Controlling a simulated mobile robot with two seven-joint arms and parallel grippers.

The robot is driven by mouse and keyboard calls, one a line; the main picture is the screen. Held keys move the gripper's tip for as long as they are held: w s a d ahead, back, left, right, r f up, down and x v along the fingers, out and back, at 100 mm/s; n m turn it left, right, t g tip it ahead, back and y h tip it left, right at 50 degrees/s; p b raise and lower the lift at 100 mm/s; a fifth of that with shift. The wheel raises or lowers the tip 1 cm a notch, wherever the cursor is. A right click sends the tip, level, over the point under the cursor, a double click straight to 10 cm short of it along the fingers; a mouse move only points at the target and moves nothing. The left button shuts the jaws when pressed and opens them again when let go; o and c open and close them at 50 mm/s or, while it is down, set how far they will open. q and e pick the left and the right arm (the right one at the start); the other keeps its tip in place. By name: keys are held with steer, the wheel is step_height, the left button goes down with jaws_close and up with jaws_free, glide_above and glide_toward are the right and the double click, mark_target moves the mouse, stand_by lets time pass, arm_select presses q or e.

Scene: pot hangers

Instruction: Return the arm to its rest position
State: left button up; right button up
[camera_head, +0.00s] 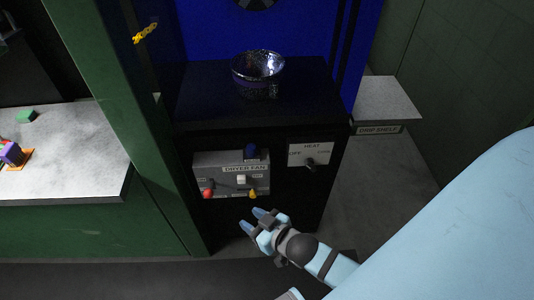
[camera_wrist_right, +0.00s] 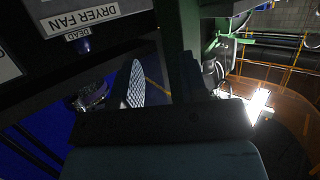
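My right gripper (camera_head: 255,220) is in front of the dark cabinet, just below its control panel. Its two fingers are apart with nothing between them, so it is open and empty. My right arm reaches in from the lower right. In the right wrist view one finger with a patterned pad (camera_wrist_right: 136,86) shows; the other is hard to make out. My left gripper is not in view.
The cabinet front carries a dryer fan panel (camera_head: 215,172) and a heat knob (camera_head: 310,162). A drip shelf (camera_head: 388,100) is at right. A green post (camera_head: 120,90) and grey counter (camera_head: 70,160) are at left.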

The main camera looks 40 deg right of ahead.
steer(key=s+f+g, duration=0.3)
steer(key=s+f, duration=0.1)
steer(key=s, duration=0.3)
steer(key=shift+a+f+h, duration=0.25)
steer(key=shift+a+h, duration=0.05)
arm_select(q)
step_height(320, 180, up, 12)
steer(key=p, duration=1.3)
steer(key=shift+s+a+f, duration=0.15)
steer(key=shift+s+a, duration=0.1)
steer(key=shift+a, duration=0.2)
arm_select(e)
step_height(320, 180, up, 12)
steer(key=shift+s+d+f, duration=0.2)
steer(key=shift+d+f, duration=0.05)
steer(key=shift+d, duration=0.2)
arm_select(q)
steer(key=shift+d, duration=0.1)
arm_select(e)
steer(key=shift+r, duration=0.35)
